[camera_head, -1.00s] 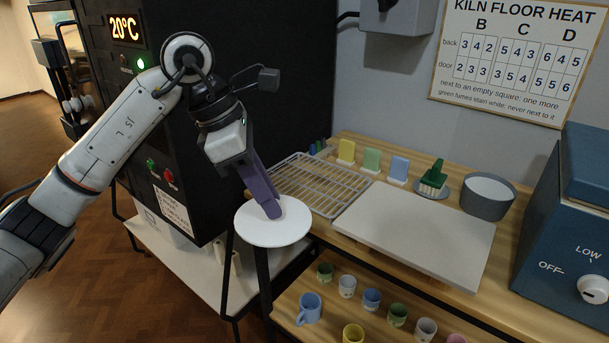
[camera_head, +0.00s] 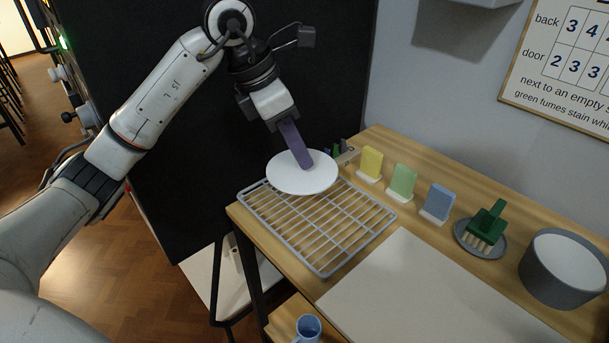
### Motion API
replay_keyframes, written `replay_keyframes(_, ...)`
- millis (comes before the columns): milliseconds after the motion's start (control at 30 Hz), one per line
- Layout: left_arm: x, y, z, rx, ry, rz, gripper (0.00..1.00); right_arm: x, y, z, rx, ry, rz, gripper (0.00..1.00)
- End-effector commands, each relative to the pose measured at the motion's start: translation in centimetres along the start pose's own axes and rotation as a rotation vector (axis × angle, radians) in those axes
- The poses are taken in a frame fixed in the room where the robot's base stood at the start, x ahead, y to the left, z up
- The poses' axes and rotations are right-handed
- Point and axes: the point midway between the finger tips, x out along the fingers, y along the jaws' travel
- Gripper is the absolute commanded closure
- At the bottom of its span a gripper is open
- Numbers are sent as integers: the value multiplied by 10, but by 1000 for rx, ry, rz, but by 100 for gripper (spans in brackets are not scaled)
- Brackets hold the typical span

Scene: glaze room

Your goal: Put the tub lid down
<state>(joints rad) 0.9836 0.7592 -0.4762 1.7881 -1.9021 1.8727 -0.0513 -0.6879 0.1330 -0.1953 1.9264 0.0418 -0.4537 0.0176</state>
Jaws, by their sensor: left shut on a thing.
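The tub lid (camera_head: 290,176) is a flat white disc at the end of my left gripper (camera_head: 303,162). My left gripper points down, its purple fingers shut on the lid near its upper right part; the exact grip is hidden. The lid looks about level and covers the far left end of the wire rack (camera_head: 318,268). I cannot tell whether it touches the rack or hangs just above it. A grey round tub (camera_head: 545,289) with white contents stands uncovered at the right. My right gripper is out of view.
The visible rack is otherwise empty. A pale board (camera_head: 420,295) lies to its right. Yellow (camera_head: 371,162), green (camera_head: 403,181) and blue (camera_head: 438,203) upright tiles and a green brush (camera_head: 487,225) on a dish stand behind. The black kiln (camera_head: 170,130) is at the left.

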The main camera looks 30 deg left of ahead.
Motion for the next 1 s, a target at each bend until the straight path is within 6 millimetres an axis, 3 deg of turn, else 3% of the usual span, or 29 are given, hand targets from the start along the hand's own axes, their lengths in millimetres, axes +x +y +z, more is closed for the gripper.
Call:
replay_keyframes(433, 52, 0, -22, 1, -1, -1, 100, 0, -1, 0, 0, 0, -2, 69)
replay_keyframes(867, 60, 0, -25, 1, -1, 2, 100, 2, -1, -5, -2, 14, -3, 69)
replay_keyframes(900, 60, 0, -25, 1, -1, 2, 76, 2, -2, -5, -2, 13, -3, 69)
replay_keyframes(1000, 59, 0, -24, 1, -1, 1, 61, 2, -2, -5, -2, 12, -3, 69)
